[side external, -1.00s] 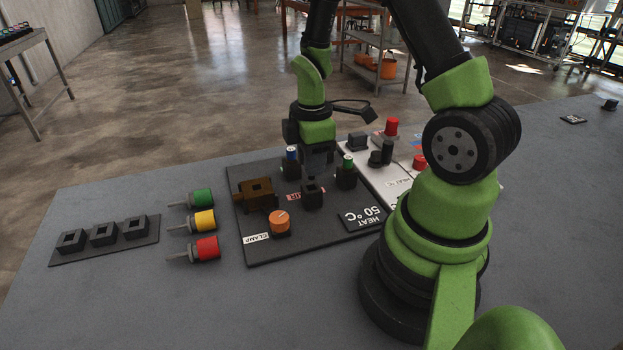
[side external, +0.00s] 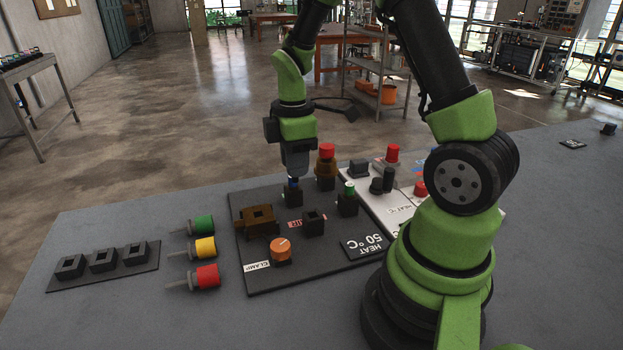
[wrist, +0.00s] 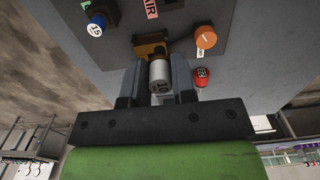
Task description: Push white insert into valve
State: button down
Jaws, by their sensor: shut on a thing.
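The white insert (wrist: 160,77), a pale cylinder marked 10, sits between my fingers in the wrist view. My gripper (wrist: 157,85) is shut on it. In the side view my gripper (side external: 294,172) is raised at the back of the black panel, and the insert cannot be made out there. The brown block (side external: 257,220), which looks like the valve body, stands at the panel's left with an empty-looking square opening. It also shows in the wrist view (wrist: 147,47), partly behind the insert. I cannot tell if they touch.
Green, yellow and red plugs (side external: 207,276) lie left. A socket strip (side external: 103,266) stands farther left.

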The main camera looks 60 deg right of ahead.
send_over(259, 220)
jog(key=d, duration=0.2)
jog(key=w, duration=0.1)
jog(key=shift+w+a+f, duration=0.1)
jog(key=shift+a+f, duration=0.05)
jog(key=shift+f, duration=1.85)
jog(key=shift+a+f, duration=0.15)
jog(key=shift+f, duration=1.85)
jog(key=shift+f, duration=0.85)
jog(key=c, duration=0.9)
grip_release()
jog(key=shift+o, duration=0.2)
